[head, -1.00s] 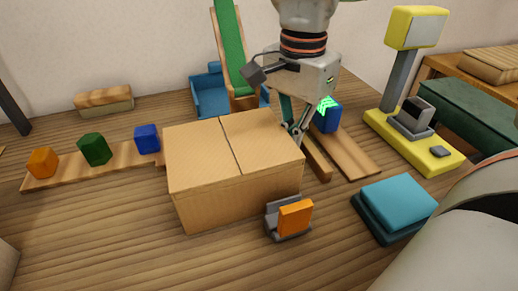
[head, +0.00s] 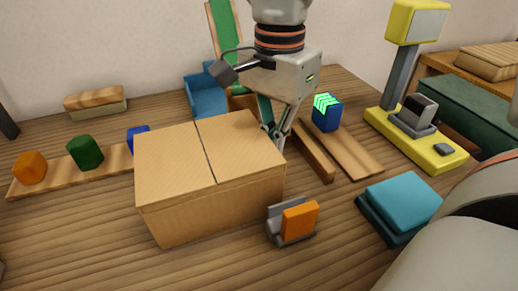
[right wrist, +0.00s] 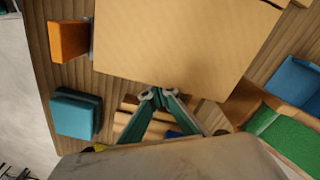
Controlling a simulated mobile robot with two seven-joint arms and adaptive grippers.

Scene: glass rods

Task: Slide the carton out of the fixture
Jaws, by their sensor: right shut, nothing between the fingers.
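My right gripper (head: 276,142) points down at the carton's right side. Its fingertips (right wrist: 158,93) are together at the carton's edge, with nothing between them; they look to be touching or very close to it. A low wooden rail (head: 314,155) and a wooden plank (head: 345,150) lie right of the carton; I cannot tell whether they are the fixture. My left gripper is not in view.
A blue block (head: 327,118) with green arrow marks sits by the plank. An orange plate in a grey holder (head: 298,221) stands close at front right. A teal pad (head: 403,200) and yellow scale (head: 415,140) are farther right. Coloured blocks on a board (head: 60,170) stand at left. Front left floor is clear.

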